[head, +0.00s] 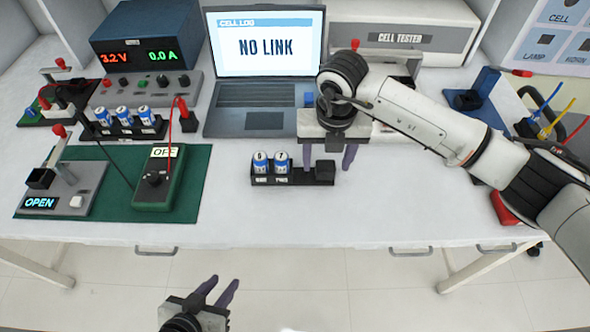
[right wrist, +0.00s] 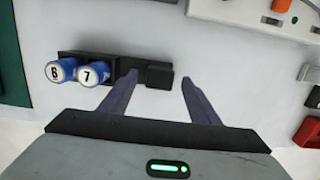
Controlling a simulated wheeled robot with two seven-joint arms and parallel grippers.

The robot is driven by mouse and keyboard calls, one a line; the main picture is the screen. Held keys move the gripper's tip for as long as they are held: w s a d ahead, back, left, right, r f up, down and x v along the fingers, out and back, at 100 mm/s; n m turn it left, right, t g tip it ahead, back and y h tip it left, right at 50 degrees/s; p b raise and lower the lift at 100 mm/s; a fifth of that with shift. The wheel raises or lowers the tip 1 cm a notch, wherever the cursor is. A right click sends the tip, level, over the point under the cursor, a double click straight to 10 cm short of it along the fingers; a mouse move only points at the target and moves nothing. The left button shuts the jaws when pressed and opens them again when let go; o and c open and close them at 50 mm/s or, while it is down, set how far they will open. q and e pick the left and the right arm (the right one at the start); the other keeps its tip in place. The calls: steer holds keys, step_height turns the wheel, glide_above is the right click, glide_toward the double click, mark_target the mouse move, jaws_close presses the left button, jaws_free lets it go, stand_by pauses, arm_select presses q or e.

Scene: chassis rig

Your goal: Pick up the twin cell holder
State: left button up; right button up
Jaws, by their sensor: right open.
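The twin cell holder (head: 292,181) is a low black tray on the white table. It carries two blue-and-white cells marked 6 (head: 260,162) and 7 (head: 281,162); its right end is a bare black block. The holder also shows in the right wrist view (right wrist: 160,76), with the cells at its left. My right gripper (head: 329,168) is open above the holder's right end. In the right wrist view its fingers (right wrist: 158,79) appear on either side of the end block; contact cannot be told. My left gripper (head: 224,282) is open and empty, in front of the table edge.
A black rack (head: 130,132) with several cells stands at the left, behind a green mat (head: 190,205) with a meter and switch. A laptop (head: 262,95) and cell tester (head: 400,40) stand behind. Table around the holder's front is clear.

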steer(key=shift+f, duration=0.25)
steer(key=c, duration=1)
steer(key=shift+w+r, duration=0.1)
steer(key=shift+c, duration=0.8)
step_height(320, 180, up, 10)
steer(key=shift+b, duration=0.45)
